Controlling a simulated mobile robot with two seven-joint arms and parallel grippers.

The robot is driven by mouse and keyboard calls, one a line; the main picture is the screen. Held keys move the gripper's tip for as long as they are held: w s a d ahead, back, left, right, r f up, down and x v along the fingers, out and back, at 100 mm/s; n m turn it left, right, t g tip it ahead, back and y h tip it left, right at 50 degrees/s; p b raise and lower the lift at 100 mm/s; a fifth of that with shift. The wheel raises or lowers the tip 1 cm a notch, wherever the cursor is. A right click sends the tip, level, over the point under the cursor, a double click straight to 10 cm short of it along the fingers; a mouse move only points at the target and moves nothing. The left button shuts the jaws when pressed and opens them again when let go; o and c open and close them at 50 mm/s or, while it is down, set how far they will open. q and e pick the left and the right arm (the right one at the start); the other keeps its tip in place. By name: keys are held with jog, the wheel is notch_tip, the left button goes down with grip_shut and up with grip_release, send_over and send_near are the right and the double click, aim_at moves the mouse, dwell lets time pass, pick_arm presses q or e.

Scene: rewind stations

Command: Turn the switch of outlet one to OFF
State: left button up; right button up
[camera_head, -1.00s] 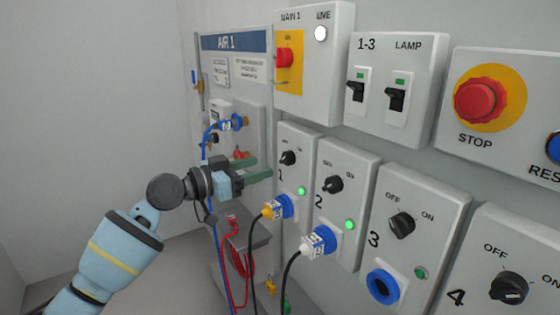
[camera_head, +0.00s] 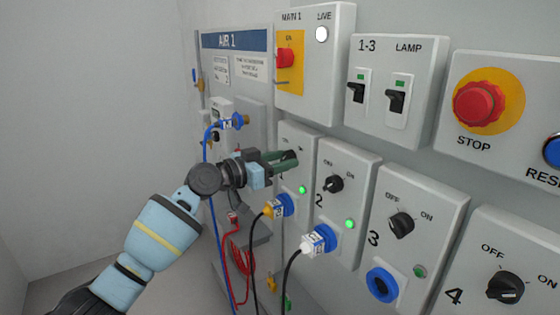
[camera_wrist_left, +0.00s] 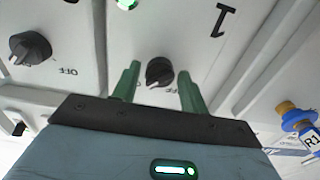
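The grey outlet one box (camera_head: 298,140) stands left of the outlet two box in the head view, with its green lamp (camera_head: 302,190) lit. My left gripper (camera_head: 291,158) is in front of its upper part and hides its switch there. In the left wrist view, the black switch knob (camera_wrist_left: 159,71) of outlet one sits between the two green fingers of my left gripper (camera_wrist_left: 157,74). The fingers are open, one on each side of the knob, with visible gaps. The knob's labels are mostly hidden. My right gripper is not in view.
A yellow-and-blue plug (camera_head: 279,206) with a black cable is in outlet one's socket. Outlet two's switch (camera_head: 333,184) is close on the right. The MAIN 1 box (camera_head: 318,75) is above. The AIR 1 panel (camera_head: 240,95) with hoses is behind on the left.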

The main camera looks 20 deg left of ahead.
pick_arm(q)
jog(key=c, duration=0.7)
jog(key=shift+n, duration=0.3)
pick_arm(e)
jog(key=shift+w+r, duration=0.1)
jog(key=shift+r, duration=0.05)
pick_arm(q)
jog(key=n+p, duration=0.1)
jog(key=n, duration=0.3)
jog(key=shift+r, duration=0.15)
jog(key=n+p, duration=0.1)
jog(key=n, duration=0.2)
jog(key=n+p, duration=0.3)
jog(key=n, duration=0.3)
jog(key=shift+r, duration=0.1)
jog(key=shift+n+p, duration=0.7)
jog(key=shift+n, duration=1.4)
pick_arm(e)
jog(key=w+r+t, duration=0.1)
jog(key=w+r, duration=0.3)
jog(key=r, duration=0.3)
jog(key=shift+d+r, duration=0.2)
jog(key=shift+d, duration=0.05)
pick_arm(q)
jog(key=shift+f, duration=0.2)
